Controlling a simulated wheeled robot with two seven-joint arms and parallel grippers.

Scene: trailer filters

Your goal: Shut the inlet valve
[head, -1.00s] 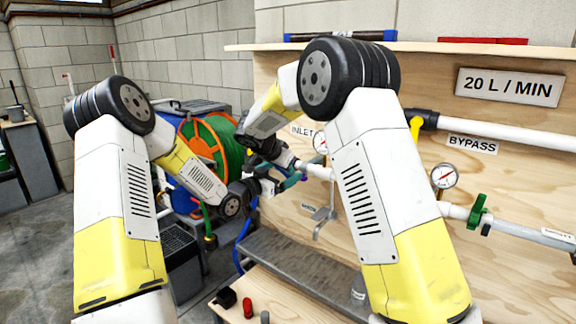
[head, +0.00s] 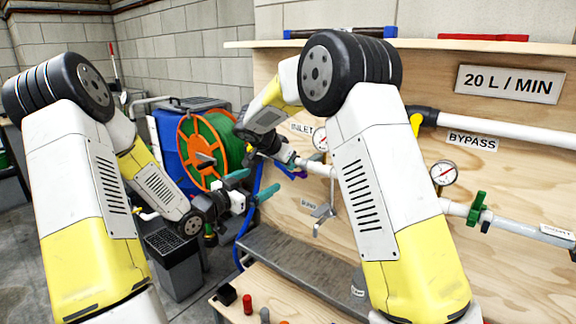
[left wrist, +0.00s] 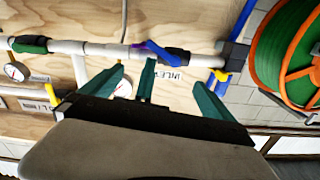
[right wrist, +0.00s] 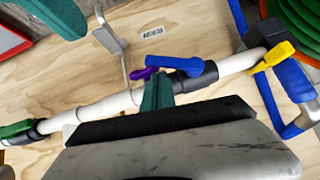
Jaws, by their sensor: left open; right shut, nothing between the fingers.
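The inlet valve's blue-purple lever (right wrist: 175,64) sits on a dark valve body (right wrist: 207,76) on the white pipe, slanted to the pipe in the right wrist view. It also shows in the left wrist view (left wrist: 160,50). In the head view my right gripper mostly hides the valve, below the INLET label (head: 302,129). My right gripper (right wrist: 157,90) is shut and empty, its fingertips close to the lever; I cannot tell whether they touch. My left gripper (head: 252,184) is open and empty, its teal fingers spread, in front of the pipe and apart from the lever.
A green-handled valve (head: 478,208) and a gauge (head: 444,173) are further right on the board. A hose reel (head: 205,150) stands behind my left arm. A grey ledge (head: 300,268) and a wooden bench (head: 275,305) with small parts lie below.

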